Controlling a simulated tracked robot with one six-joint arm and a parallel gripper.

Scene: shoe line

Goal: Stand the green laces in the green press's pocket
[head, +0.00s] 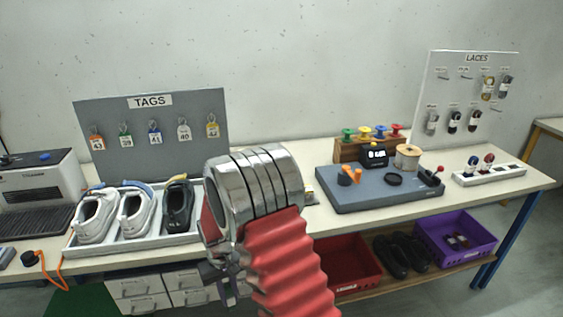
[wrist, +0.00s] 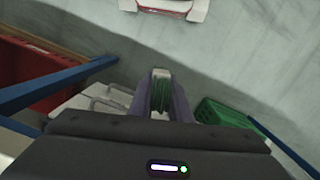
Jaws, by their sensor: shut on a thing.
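My gripper (wrist: 160,82) is shut on the green laces (wrist: 160,95), a small bundle wound on a pale card or band, held between the two fingers in the wrist view. Nothing touches the bundle's far end there. In the head view my red sleeve and metal arm link cover most of the gripper, and the laces do not show. I cannot make out the green press or its pocket in either view.
The laces board (head: 470,95) stands at the right. Below are a red bin (head: 345,270) and a purple bin (head: 455,228). A green crate (wrist: 222,113) shows low in the wrist view.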

